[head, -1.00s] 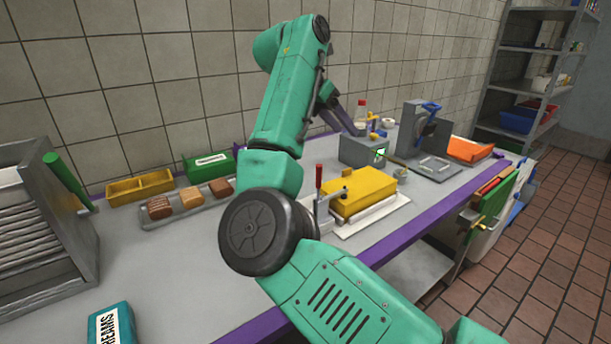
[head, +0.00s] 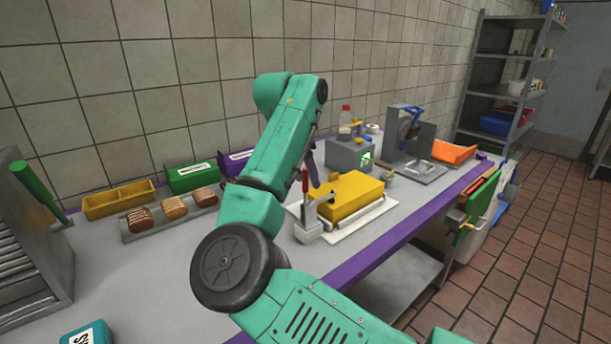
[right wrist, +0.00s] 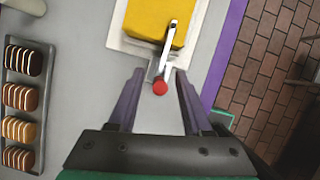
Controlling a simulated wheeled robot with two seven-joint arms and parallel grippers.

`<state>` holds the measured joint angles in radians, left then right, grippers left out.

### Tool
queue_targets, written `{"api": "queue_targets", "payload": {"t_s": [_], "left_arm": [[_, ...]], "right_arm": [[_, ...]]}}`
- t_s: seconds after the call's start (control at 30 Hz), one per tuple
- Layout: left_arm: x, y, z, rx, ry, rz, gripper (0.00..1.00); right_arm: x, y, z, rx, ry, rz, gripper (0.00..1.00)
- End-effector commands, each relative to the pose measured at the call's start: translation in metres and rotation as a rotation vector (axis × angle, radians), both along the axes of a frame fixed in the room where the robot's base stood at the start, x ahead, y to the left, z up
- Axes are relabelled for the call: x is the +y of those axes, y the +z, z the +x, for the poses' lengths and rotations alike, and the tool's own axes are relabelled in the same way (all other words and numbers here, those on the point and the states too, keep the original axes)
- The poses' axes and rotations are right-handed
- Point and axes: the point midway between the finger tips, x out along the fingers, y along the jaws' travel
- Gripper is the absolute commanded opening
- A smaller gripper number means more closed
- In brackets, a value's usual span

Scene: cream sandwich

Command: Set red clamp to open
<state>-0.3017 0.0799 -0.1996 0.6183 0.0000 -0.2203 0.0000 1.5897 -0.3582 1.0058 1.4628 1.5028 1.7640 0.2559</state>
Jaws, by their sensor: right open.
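The red clamp has an upright red handle (head: 305,181) and a metal arm reaching over the yellow block (head: 351,194). The clamp stands on a pale base at the near left of the block. In the right wrist view the round red handle end (right wrist: 160,88) lies between my spread fingers, with the metal clamp arm (right wrist: 168,50) beyond it. My right gripper (right wrist: 157,78) is open and holds nothing; I cannot tell its exact height above the handle. In the head view it is mostly hidden behind my arm, with a dark finger (head: 313,170) near the handle. My left gripper is out of view.
A tray with brown bars (head: 173,208), a yellow bin (head: 119,199), and green and purple boxes stand along the wall. A grey machine (head: 347,154), a blue-levered device (head: 408,128) and an orange tray (head: 454,152) stand farther right. Bare counter lies left of the clamp.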

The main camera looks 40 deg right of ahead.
Motion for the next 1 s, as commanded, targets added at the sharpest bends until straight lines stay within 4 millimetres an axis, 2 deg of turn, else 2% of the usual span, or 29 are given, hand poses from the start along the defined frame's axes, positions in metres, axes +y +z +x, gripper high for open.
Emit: {"api": "queue_targets", "payload": {"t_s": [0.17,0.2,0.3,1.0], "left_arm": [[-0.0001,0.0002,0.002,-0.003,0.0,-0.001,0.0],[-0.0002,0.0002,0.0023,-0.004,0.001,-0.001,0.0],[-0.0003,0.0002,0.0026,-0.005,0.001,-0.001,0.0],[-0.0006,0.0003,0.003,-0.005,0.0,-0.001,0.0]], "right_arm": [[0.0,0.0001,0.0001,0.0,0.0,0.0,0.49],[0.0,0.0002,0.0001,0.0,0.0,0.0,0.34],[0.0,0.0003,0.0001,0.0,0.0,0.0,0.0],[-0.0002,0.0009,0.0,-0.001,0.0,-0.001,0.0]]}}
